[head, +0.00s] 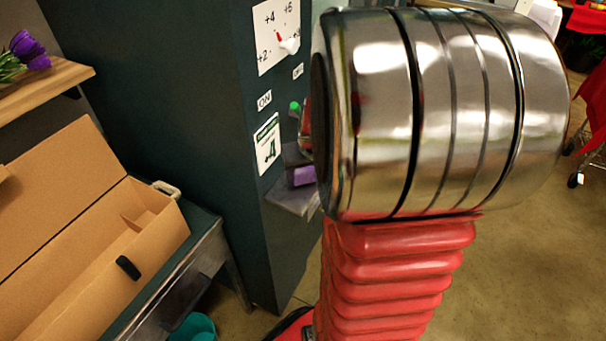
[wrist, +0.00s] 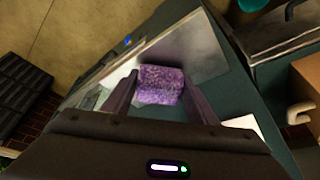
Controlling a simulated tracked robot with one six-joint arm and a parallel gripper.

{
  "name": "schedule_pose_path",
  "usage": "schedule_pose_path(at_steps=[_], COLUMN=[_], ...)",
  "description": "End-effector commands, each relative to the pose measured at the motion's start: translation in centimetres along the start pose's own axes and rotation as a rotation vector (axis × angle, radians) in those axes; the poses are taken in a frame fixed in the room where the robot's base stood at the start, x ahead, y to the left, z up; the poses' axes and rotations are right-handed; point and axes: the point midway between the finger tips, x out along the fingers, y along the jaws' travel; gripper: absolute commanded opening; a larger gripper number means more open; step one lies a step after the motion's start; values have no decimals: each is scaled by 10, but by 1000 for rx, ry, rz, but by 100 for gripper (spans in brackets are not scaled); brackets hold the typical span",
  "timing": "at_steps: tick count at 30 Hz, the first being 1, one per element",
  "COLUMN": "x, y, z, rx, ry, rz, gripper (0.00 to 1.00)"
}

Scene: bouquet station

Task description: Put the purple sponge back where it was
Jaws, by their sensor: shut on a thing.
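The purple sponge (wrist: 161,86) is between the two fingers of my gripper (wrist: 160,92) in the wrist view, and the gripper is shut on it. In the head view the sponge (head: 303,176) shows as a small purple block just left of my arm, partly hidden by it. It is at a small grey metal shelf (head: 289,199) on the side of the dark green cabinet (head: 200,110). The shelf also shows beyond the sponge in the wrist view (wrist: 195,48). I cannot tell whether the sponge touches the shelf.
The cabinet face carries a dial sheet (head: 268,50), ON and OFF labels, and a green light (head: 295,106). An open cardboard box (head: 75,245) lies on a bench at left, below a wooden shelf (head: 45,84) with purple flowers (head: 28,50). Floor is open at right.

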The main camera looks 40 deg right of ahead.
Motion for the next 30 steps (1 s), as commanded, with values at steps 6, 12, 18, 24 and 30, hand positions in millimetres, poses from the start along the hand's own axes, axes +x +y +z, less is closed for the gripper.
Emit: schedule_pose_path(at_steps=[6,12,18,24,30], x=[6,7,8,8,6], y=[0,1,1,1,1], z=[2,3,3,3,2], rx=[1,1,2,2,2], ry=[1,1,1,1,1], rz=[0,0,1,1,1], gripper=[28,28,64,71,71])
